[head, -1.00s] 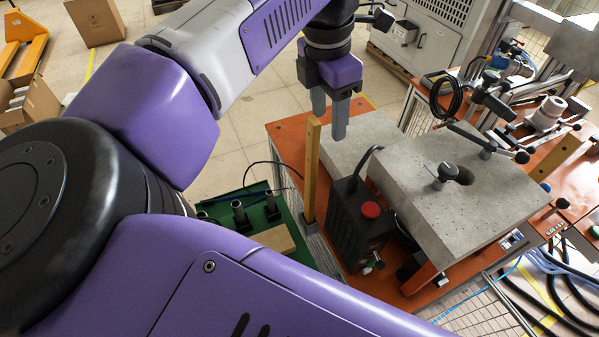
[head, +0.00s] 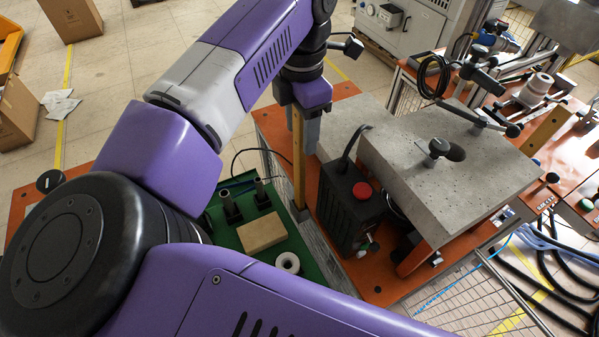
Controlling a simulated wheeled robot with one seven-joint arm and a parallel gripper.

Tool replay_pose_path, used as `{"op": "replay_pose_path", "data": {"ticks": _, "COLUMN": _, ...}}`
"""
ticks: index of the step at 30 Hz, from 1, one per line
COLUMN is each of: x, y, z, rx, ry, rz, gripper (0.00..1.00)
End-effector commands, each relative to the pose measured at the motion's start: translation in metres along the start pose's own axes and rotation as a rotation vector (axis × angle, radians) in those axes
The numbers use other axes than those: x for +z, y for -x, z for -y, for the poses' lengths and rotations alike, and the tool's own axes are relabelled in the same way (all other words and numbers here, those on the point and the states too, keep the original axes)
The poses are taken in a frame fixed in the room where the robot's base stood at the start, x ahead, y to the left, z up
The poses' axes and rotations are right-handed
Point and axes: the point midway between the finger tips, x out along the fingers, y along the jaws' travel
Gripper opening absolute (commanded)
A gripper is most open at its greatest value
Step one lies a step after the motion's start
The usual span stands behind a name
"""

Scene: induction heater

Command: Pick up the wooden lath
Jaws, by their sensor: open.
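The wooden lath (head: 299,165) is a narrow tan stick standing upright on the orange table, just left of the black box with the red button. My gripper (head: 304,125) points down over the lath's upper end. Its grey fingers are open, and the lath's top shows between or just in front of them. I cannot tell whether a finger touches it. The near finger and the lath partly hide the far finger.
The black box (head: 348,215) with a red button stands close right of the lath. Concrete slabs (head: 440,165) lie beyond it. A green tray (head: 231,232) at the left holds a wooden block (head: 263,233), a white roll (head: 288,262) and dark metal posts.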

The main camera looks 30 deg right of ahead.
Motion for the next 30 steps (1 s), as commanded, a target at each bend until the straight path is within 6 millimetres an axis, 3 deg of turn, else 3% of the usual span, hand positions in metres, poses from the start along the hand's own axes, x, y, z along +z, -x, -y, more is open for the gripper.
{"op": "replay_pose_path", "data": {"ticks": 8, "x": -0.0001, "y": -0.0057, "z": -0.0001, "rx": 0.000, "ry": 0.001, "rz": 0.000, "gripper": 0.53}}
{"op": "replay_pose_path", "data": {"ticks": 16, "x": -0.0001, "y": -0.0056, "z": -0.0001, "rx": 0.000, "ry": 0.001, "rz": 0.000, "gripper": 0.00}}
{"op": "replay_pose_path", "data": {"ticks": 30, "x": 0.0000, "y": -0.0055, "z": -0.0001, "rx": 0.001, "ry": 0.000, "rz": 0.000, "gripper": 0.00}}
